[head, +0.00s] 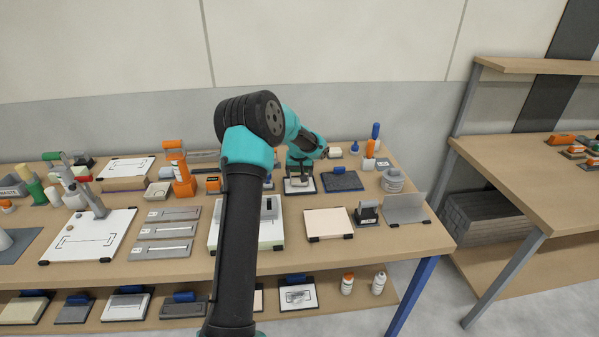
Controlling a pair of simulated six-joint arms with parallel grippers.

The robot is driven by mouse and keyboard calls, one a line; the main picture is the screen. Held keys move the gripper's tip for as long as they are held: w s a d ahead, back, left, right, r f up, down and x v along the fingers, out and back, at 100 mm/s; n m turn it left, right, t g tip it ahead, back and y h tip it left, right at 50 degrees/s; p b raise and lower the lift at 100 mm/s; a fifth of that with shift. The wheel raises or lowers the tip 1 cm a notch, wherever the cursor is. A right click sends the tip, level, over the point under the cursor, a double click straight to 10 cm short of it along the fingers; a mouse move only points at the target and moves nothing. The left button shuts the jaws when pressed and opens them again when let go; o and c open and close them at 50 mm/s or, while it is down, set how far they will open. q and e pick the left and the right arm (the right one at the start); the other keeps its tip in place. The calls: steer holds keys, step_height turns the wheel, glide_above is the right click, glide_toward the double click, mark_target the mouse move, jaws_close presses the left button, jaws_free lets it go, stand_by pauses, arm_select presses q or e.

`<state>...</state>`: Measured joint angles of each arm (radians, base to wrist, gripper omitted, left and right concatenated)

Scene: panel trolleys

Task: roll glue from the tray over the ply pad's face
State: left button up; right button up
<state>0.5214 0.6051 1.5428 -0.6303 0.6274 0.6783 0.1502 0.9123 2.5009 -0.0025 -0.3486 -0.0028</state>
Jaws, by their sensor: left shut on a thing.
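The ply pad (328,223) looks like a pale, flat square board near the front of the bench, with small black clips at its corners. Its face looks bare and even. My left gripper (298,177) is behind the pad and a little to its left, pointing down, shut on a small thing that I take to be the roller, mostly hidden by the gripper. It is low over a small dark-edged tray (301,190) with a pale inside. I cannot tell whether the roller touches the tray. My right gripper is not in view.
A dark blue-grey pad (342,181) lies right of the tray. A black stamp-like block (367,213) and an upright grey plate (404,208) stand right of the ply pad. A white-topped box (224,236) is left, partly behind my arm. An orange tool (180,172) stands further left.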

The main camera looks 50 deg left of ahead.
arm_select(q)
steer(key=shift+f, duration=0.1)
steer(key=shift+r, duration=3.55)
steer(key=w+d+r+m, duration=0.1)
steer(key=d+r+m, duration=0.1)
steer(key=d, duration=0.7)
steer(key=w+d+r+m+h, duration=0.1)
steer(key=w+d+r, duration=0.15)
steer(key=d, duration=0.55)
steer(key=w+d+r+m, duration=0.1)
steer(key=d+r+m, duration=0.15)
steer(key=d, duration=0.65)
steer(key=s+d+r+m, duration=0.1)
steer(key=s+d+r, duration=0.1)
steer(key=d, duration=0.8)
steer(key=s+d+r+m+t+h, duration=0.1)
steer(key=s+d+r+m, duration=0.1)
steer(key=d, duration=0.8)
steer(key=s+r, duration=0.1)
steer(key=s, duration=0.1)
steer(key=shift+s+d, duration=0.25)
steer(key=shift+s, duration=0.15)
steer(key=shift+a+m, duration=0.1)
steer(key=shift+m, duration=0.15)
